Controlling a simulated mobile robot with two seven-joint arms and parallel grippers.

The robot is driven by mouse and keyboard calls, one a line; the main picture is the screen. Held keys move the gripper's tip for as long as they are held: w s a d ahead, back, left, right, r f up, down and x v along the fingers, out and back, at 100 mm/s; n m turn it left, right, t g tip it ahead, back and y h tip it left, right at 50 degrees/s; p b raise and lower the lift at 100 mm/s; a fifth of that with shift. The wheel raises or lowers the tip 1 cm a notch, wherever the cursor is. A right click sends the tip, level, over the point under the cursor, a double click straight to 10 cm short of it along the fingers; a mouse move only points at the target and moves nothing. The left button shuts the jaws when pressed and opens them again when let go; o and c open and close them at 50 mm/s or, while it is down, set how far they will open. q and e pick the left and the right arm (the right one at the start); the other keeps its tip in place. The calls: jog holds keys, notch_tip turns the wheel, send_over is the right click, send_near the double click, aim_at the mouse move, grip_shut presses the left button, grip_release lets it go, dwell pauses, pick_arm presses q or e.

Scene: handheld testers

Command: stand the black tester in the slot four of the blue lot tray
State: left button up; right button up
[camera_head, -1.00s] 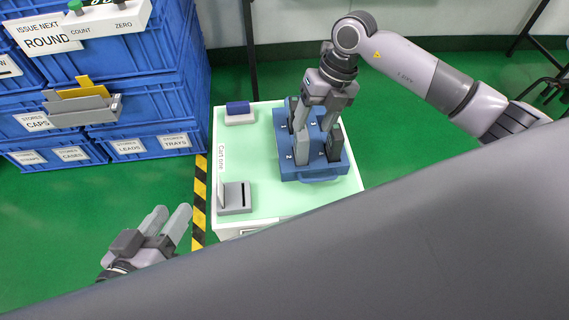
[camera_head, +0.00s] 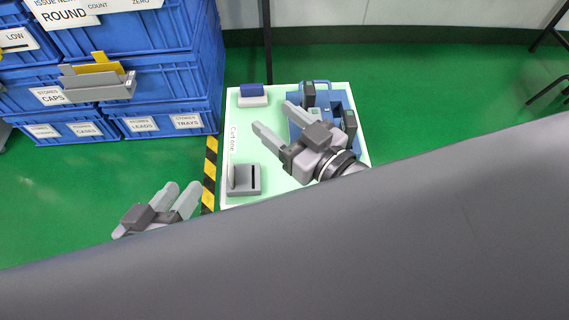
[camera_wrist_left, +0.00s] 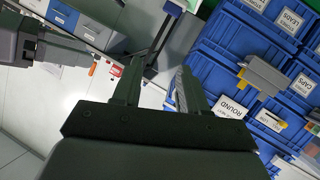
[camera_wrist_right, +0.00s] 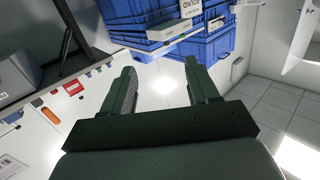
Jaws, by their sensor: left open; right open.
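The blue lot tray (camera_head: 322,85) lies on the right half of the pale green cart top. One dark tester (camera_head: 308,94) stands at its back left and another (camera_head: 350,125) at its front right; I cannot tell which is the black one. A grey piece (camera_head: 315,112) shows between them, partly hidden by my right gripper. No slot numbers are readable now. My right gripper (camera_head: 274,118) is open and empty, in front of the tray's left side in the picture, and hides part of it. My left gripper (camera_head: 180,193) is open and empty, left of the cart.
A grey slotted stand (camera_head: 243,180) with an upright plate sits at the cart's front left. A blue and white block (camera_head: 252,95) sits at the back left. The cart top (camera_head: 244,125) is bare between them. Stacked blue crates (camera_head: 160,100) stand left of the cart.

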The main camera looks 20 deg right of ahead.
jog(key=s+a+f+m+g, duration=0.1)
jog(key=s+f+m+g, duration=0.1)
jog(key=s+f+g, duration=0.2)
jog(key=shift+s+f, duration=0.6)
jog(key=shift+s, duration=0.15)
pick_arm(q)
jog(key=s+a+r+y+p, duration=0.1)
jog(key=a+r+p, duration=0.2)
jog(key=p, duration=0.8)
jog(key=s+a+r+g+y+p, duration=0.1)
jog(key=s+a+r+y+p, duration=0.1)
jog(key=a+r+p, duration=0.2)
jog(key=s+a+r+y+p, duration=0.2)
jog(key=r+p, duration=0.6)
jog(key=p, duration=0.9)
jog(key=shift+a+r+p, duration=0.25)
jog(key=shift+a+p, duration=0.05)
jog(key=shift+a, duration=0.8)
pick_arm(e)
jog(key=s+d+r+h, duration=0.2)
jog(key=d+r, duration=0.3)
jog(key=r, duration=0.2)
jog(key=s+d+r+g+h, duration=0.1)
jog(key=s+d+r+h, duration=0.2)
jog(key=d+r, duration=0.3)
notch_tip(320, 180, up, 3)
jog(key=shift+f, duration=0.2)
